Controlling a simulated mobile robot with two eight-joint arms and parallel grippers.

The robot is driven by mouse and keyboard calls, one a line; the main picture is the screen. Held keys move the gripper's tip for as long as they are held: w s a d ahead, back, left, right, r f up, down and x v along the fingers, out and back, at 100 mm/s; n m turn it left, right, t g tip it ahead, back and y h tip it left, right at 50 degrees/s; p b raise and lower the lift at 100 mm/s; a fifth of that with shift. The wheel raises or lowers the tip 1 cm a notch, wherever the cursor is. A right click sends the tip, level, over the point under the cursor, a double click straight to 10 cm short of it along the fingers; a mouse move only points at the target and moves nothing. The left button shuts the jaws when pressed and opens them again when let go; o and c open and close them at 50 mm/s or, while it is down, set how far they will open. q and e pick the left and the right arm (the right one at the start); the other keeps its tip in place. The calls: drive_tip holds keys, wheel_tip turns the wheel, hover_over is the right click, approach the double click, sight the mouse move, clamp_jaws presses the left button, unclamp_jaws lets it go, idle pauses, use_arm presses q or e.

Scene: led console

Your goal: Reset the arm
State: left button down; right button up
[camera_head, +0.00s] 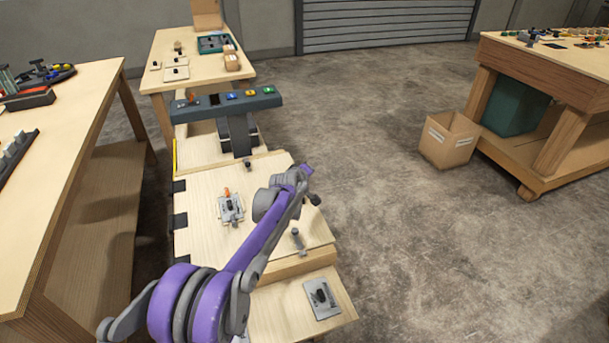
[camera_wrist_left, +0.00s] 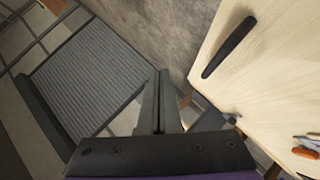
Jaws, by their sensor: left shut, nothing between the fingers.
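My left arm, purple and grey, reaches in from the lower left of the head view over a pale wooden panel (camera_head: 200,190). Its gripper (camera_head: 314,198) is beyond the panel's right edge, small and partly hidden by the wrist. In the left wrist view the two dark fingers (camera_wrist_left: 159,105) are together with nothing between them. A grey plate with an orange-tipped switch (camera_head: 230,207) sits on the panel, apart from the gripper. The orange tip also shows at the lower right of the left wrist view (camera_wrist_left: 305,153). My right gripper is not in view.
Behind the panel stands a dark console bar with coloured buttons (camera_head: 235,103). A plate with a black lever (camera_head: 322,297) lies in front. A workbench (camera_head: 80,110) stands left, another table (camera_head: 545,70) right, with a cardboard box (camera_head: 448,139). The floor between is clear.

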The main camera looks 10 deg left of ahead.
use_arm(q)
drive_tip(key=s+d+r, duration=0.3)
drive_tip(key=s+r, duration=0.1)
drive_tip(key=s+a+r+m+g, duration=0.1)
drive_tip(key=s+a+m+g, duration=0.15)
drive_tip(key=s, duration=0.95)
drive_tip(key=s+a+m+g, duration=0.1)
drive_tip(key=s+m, duration=0.2)
drive_tip(key=s, duration=0.9)
drive_tip(key=s+a+f+m+g+y, duration=0.15)
drive_tip(key=s+f, duration=0.35)
drive_tip(key=s, duration=0.8)
drive_tip(key=s+a+f+m+g, duration=0.1)
drive_tip(key=s+f+m+g, duration=0.2)
drive_tip(key=s, duration=1)
wheel_tip(320, 180, up, 13)
drive_tip(key=w+t+p, duration=0.1)
drive_tip(key=p, duration=1.2)
drive_tip(key=shift+w+d, duration=0.25)
drive_tip(key=shift+w, duration=0.15)
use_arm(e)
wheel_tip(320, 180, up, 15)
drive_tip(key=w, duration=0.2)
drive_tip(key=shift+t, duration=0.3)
use_arm(q)
drive_tip(key=shift+s, duration=0.2)
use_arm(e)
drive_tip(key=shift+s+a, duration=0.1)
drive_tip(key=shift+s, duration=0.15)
